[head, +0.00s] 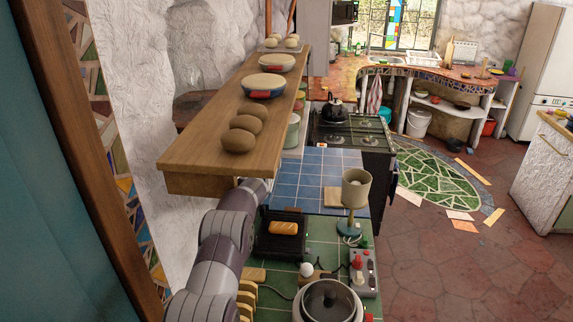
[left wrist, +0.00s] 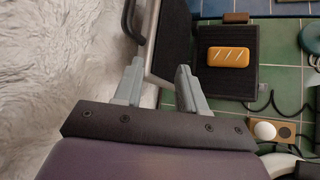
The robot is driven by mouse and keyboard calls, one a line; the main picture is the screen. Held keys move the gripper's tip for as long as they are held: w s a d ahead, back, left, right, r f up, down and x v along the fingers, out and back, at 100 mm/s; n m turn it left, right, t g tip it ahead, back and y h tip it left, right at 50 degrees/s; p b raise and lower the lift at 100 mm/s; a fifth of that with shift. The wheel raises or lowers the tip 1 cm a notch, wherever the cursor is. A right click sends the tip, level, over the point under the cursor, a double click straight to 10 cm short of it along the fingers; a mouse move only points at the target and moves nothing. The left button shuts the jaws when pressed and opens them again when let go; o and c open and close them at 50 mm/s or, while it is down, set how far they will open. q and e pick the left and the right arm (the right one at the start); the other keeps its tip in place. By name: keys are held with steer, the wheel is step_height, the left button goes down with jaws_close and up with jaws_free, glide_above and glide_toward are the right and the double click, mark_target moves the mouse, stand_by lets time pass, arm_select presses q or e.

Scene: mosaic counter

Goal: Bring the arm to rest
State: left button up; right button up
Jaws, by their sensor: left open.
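My left arm (head: 225,240) reaches forward along the left side of the counter, its far end passing under the wooden shelf. The fingertips cannot be made out in the head view. In the left wrist view my left gripper (left wrist: 160,78) is open with nothing between its two grey fingers. It is close to the raised dark lid (left wrist: 171,38) of a grill, and contact cannot be told. A bread loaf (head: 284,228) lies on the black grill plate (head: 270,246); the loaf also shows in the left wrist view (left wrist: 228,57). My right gripper is not in view.
The wooden shelf (head: 215,145) with buns and bowls overhangs the arm's far end. A lamp (head: 355,190), a control box (head: 362,272) and a pot (head: 328,300) stand right of the arm. A rough white wall (left wrist: 50,70) is close on the left. Blue tiles behind the grill are largely clear.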

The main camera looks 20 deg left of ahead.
arm_select(q)
steer(key=s+d+f+m+g+h+b, duration=0.1)
steer(key=s+d+f+m+h+b, duration=0.3)
steer(key=s+d+m, duration=0.6)
steer(key=s+d+f+m+g+h+b, duration=0.1)
steer(key=s+d+f+m+h+b, duration=0.4)
steer(key=m, duration=0.8)
steer(key=s+d+f+m+g+y+b, duration=0.1)
steer(key=s+d+m+b, duration=0.2)
steer(key=s, duration=0.6)
steer(key=s+d+f+m+g+y+b, duration=0.1)
steer(key=s+d+m+g+b, duration=0.1)
steer(key=s+m, duration=0.4)
steer(key=s+d+f+m+g+b, duration=0.1)
steer(key=s+d+m+b, duration=0.3)
steer(key=s, duration=0.9)
steer(key=shift+s+d+f+m+y, duration=0.4)
steer(key=shift+d+f, duration=0.15)
steer(key=shift+d, duration=0.3)
